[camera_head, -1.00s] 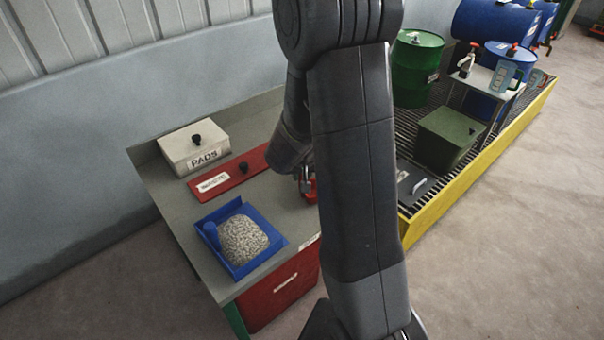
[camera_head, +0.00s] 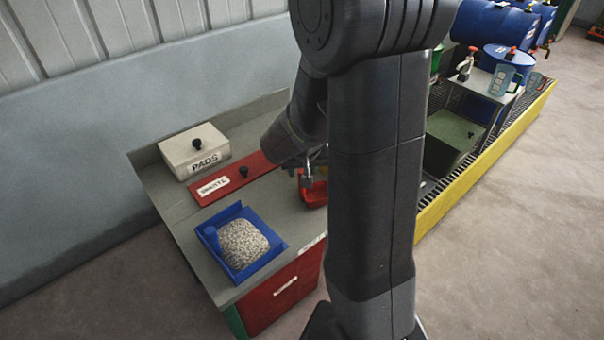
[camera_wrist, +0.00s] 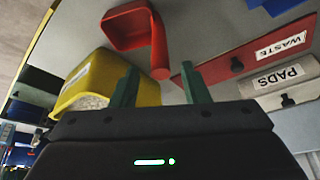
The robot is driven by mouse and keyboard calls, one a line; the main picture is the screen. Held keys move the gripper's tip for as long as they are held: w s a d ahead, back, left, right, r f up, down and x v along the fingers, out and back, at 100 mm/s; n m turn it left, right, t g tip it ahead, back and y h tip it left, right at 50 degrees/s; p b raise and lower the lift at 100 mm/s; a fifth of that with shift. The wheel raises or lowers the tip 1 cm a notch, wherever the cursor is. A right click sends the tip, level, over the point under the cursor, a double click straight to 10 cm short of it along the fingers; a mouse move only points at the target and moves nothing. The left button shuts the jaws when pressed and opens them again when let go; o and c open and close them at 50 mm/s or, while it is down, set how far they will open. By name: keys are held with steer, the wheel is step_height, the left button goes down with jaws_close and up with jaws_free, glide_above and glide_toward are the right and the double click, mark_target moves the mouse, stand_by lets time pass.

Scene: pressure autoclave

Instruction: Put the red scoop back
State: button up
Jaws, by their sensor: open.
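The red scoop (camera_head: 314,194) lies on the grey counter, partly hidden behind my arm in the head view. In the wrist view the red scoop (camera_wrist: 128,28) is at the top, with its handle pointing down toward my gripper. My gripper (camera_wrist: 160,78) is open, its two green fingers spread. The handle's end appears in the gap between the fingertips; I see no finger touching it. In the head view my gripper (camera_head: 308,177) is just above and behind the scoop. A yellow bin (camera_wrist: 143,91) with pale granules is left of the fingers in the wrist view.
A blue tray (camera_head: 207,250) of granules with a blue scoop is at the counter's front left. Behind it are the red WASTE lid (camera_head: 262,166) and white PADS box (camera_head: 187,164). A yellow-edged spill pallet (camera_head: 480,163) with drums stands at right.

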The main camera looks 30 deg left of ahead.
steer(key=v, duration=0.6)
stand_by(0.3)
steer(key=b+x, duration=0.1)
steer(key=x, duration=1.1)
steer(key=shift+f, duration=0.25)
steer(key=shift+r, duration=0.25)
